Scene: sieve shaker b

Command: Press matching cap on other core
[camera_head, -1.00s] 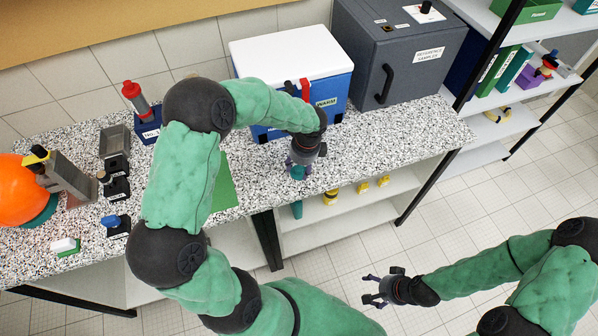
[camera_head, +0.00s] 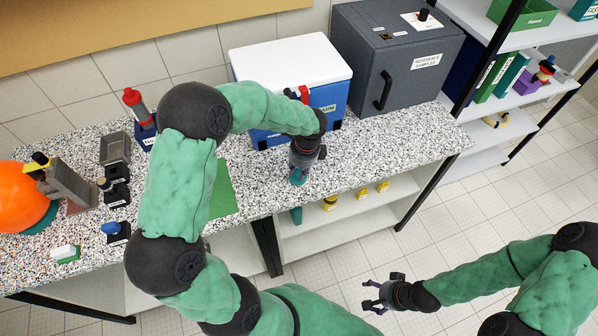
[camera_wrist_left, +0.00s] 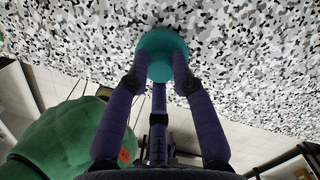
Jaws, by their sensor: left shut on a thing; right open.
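My left gripper (camera_head: 299,179) is over the speckled counter near its front edge, in front of the blue cooler. It points down and is shut on a round teal piece. In the left wrist view, the fingers (camera_wrist_left: 160,75) close around this teal piece (camera_wrist_left: 160,45), with the speckled surface behind it. I cannot tell whether the piece touches the counter or whether it is the cap or the core. My right gripper (camera_head: 376,296) is open and empty, out over the floor in front of the counter.
The speckled counter (camera_head: 400,150) carries a blue cooler (camera_head: 333,95) with a white lid and a grey sampler box (camera_head: 385,60). At left are an orange ball (camera_head: 20,195), a blue-knobbed dark block (camera_head: 117,233) and a white-and-green piece (camera_head: 66,253). A green mat (camera_head: 222,195) lies partly behind my arm.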

